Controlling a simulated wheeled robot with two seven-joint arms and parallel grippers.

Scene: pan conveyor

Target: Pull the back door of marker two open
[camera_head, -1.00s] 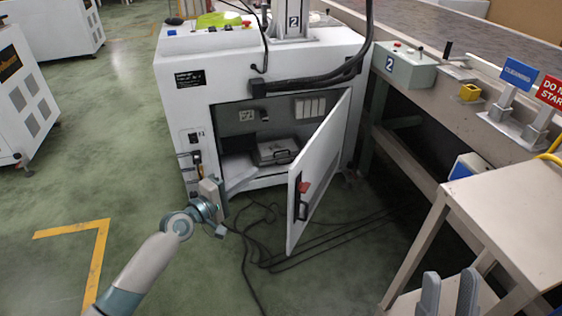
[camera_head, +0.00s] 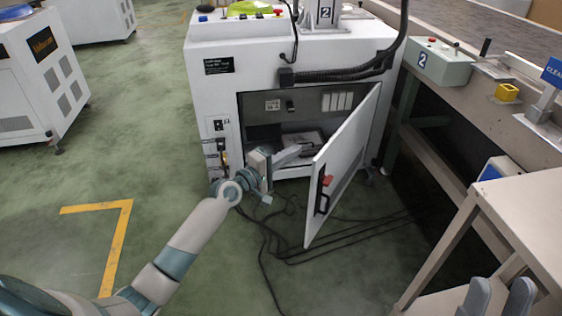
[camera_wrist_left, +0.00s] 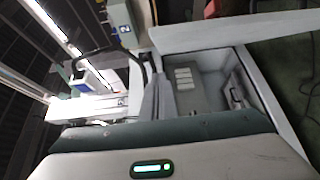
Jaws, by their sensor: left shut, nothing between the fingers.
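Marker two is a white cabinet (camera_head: 207,92) with a label "2" on its top post. Its back door (camera_head: 345,160) stands ajar, hinged on the right, with a black handle (camera_head: 321,200) and a red latch near the free edge. My left gripper (camera_head: 304,151) is shut and empty. Its fingers point right in front of the opening, near the door's inner side; I cannot tell whether they touch it. The left wrist view shows the open compartment (camera_wrist_left: 205,85) sideways. My right gripper (camera_head: 497,298) is open and empty at the bottom right.
Cables lie on the green floor below the door. A beige table (camera_head: 515,215) and the conveyor frame (camera_head: 430,150) bound the right side. A control box marked "2" (camera_head: 437,62) sits on the frame.

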